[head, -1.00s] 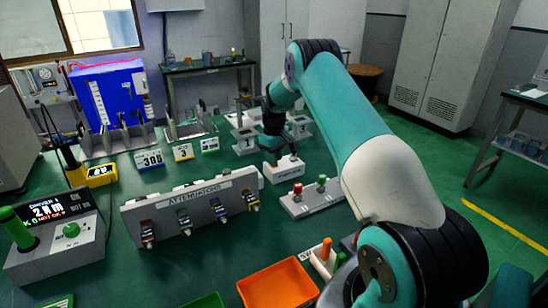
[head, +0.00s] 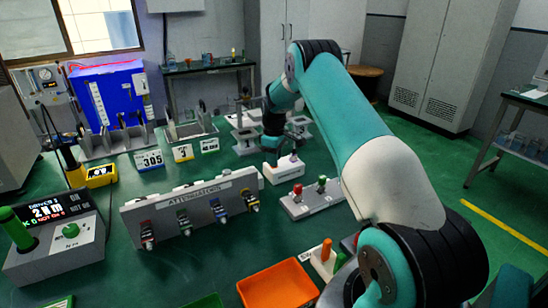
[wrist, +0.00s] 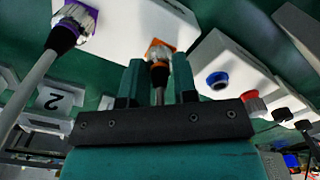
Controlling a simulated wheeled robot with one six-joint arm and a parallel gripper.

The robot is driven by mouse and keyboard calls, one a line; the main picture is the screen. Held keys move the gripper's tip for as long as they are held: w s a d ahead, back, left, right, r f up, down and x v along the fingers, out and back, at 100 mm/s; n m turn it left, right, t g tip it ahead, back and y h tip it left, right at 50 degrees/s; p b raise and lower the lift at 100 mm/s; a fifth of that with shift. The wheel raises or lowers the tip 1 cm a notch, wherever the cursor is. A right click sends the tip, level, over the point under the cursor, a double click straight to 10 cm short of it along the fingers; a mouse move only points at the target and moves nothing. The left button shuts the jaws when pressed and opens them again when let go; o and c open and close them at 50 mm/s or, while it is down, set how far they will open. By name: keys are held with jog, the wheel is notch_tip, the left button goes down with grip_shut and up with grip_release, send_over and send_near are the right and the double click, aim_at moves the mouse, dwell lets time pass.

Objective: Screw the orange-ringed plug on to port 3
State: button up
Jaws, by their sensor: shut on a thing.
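In the wrist view my gripper (wrist: 157,72) is shut on the orange-ringed plug (wrist: 159,75), a dark plug with a thin cable running back between the two teal fingers. The plug's front end meets a metal connector by an orange square (wrist: 160,46) on a white box (wrist: 122,38). I cannot tell whether it is screwed on, and no port number shows at that spot. In the head view my gripper is mostly hidden by the arm, just above a small white box (head: 285,172) beyond the attenuator rack.
A purple-ringed plug (wrist: 66,32) with a thick grey cable sits close on the left. A white box with a blue port (wrist: 217,80) and a red one (wrist: 252,101) is on the right. The attenuator rack (head: 190,208) and orange tray (head: 277,286) stand nearer on the bench.

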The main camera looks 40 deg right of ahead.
jog(key=o, duration=0.9)
jog(key=shift+o, duration=0.2)
notch_tip(320, 180, up, 18)
jog(key=b, duration=0.1)
jog(key=shift+f, duration=0.25)
